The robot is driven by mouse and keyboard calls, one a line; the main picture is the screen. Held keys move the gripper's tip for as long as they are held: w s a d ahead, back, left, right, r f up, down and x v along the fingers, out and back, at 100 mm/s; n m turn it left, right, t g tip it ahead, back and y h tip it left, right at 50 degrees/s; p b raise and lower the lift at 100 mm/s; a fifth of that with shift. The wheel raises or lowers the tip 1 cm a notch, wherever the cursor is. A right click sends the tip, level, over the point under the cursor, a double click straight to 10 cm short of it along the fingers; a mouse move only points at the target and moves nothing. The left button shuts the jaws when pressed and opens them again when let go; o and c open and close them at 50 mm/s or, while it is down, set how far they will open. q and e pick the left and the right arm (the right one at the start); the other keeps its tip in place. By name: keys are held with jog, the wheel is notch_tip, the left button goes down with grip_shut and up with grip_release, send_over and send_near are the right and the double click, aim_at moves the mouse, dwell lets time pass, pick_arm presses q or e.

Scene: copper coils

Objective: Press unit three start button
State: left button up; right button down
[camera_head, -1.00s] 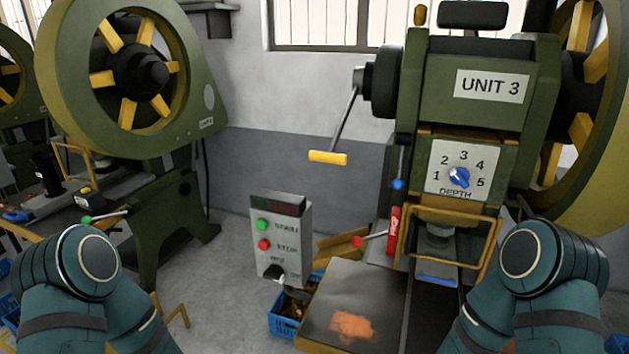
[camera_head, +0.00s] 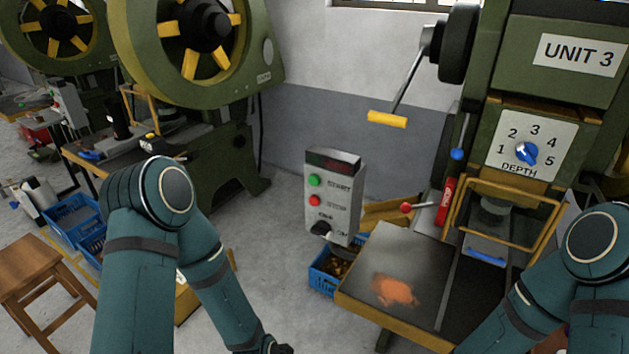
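The control box (camera_head: 338,197) of the unit 3 press stands in the middle of the view, left of the press. Its green start button (camera_head: 314,181) is at the top, with a red stop button (camera_head: 314,200) below it and a black knob (camera_head: 321,229) lower down. The press (camera_head: 550,90) bears a UNIT 3 label (camera_head: 577,55). My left arm reaches down the lower left, well apart from the box; only a dark part shows at its end at the bottom edge, and its fingers are not visible. My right arm is at the lower right, its gripper outside the picture.
A work table (camera_head: 375,283) with an orange patch stands before the press. A blue crate (camera_head: 323,282) sits beneath the control box. A yellow-handled lever (camera_head: 387,119) sticks out above. A wooden stool (camera_head: 37,270) is at the left. Grey floor lies open between my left arm and the box.

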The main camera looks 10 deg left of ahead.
pick_arm(q)
grip_shut()
dwell(1.0)
